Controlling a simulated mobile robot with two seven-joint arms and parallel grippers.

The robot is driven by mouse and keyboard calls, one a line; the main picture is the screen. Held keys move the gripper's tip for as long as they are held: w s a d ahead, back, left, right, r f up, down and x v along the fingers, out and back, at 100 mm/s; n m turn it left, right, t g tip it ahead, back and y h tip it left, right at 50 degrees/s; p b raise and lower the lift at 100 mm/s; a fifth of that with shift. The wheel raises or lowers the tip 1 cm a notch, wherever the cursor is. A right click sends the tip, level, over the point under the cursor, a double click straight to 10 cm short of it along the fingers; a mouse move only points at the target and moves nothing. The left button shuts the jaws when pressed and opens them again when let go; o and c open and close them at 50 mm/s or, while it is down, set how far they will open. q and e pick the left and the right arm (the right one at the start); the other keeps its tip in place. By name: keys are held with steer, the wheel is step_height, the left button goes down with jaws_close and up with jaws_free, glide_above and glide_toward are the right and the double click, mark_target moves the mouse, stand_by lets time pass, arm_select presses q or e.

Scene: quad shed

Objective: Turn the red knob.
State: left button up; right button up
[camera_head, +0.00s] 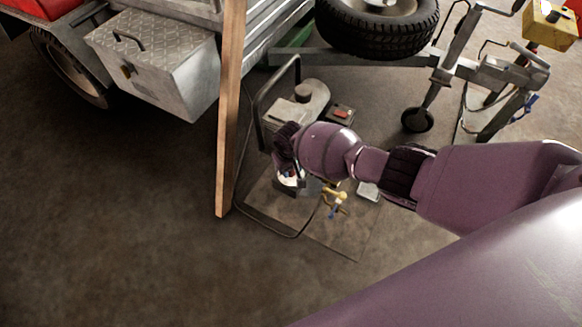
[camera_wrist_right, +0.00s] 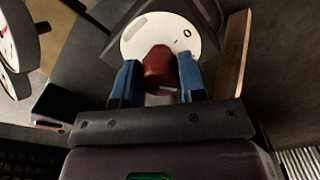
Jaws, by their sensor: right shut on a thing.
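The red knob (camera_wrist_right: 158,70) sits at the centre of a white round dial plate (camera_wrist_right: 143,38) in the right wrist view. My right gripper (camera_wrist_right: 158,80) has its two blue-tipped fingers on either side of the knob, shut on it. In the head view my purple right arm reaches in from the right, and its gripper (camera_head: 290,172) is at the panel, with the fingers partly in view beside a small white dial. The knob itself is hidden by the arm in the head view. My left gripper does not show.
A wooden post (camera_head: 230,110) stands just left of my right gripper. A metal toolbox (camera_head: 160,62) is at upper left, a spare tyre (camera_head: 377,25) at the top, and a jockey wheel (camera_head: 417,120) to the right. A brass tap-like fitting (camera_head: 336,196) is close below my wrist. The floor at lower left is clear.

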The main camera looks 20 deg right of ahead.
steer(key=o, duration=0.9)
steer(key=shift+s+f, duration=0.1)
steer(key=shift+r, duration=0.55)
steer(key=r, duration=0.1)
steer(key=r+p, duration=0.1)
steer(key=r, duration=0.1)
steer(key=r+p, duration=0.1)
steer(key=r, duration=0.1)
steer(key=shift+w, duration=0.35)
step_height(320, 180, up, 4)
steer(key=shift+s+a+f+p, duration=0.1)
steer(key=shift+s+f+p, duration=0.05)
steer(key=shift+p, duration=0.9)
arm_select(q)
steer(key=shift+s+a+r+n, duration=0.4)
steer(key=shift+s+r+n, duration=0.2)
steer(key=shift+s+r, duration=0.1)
arm_select(e)
steer(key=shift+s+r, duration=0.2)
steer(key=shift+r, duration=0.35)
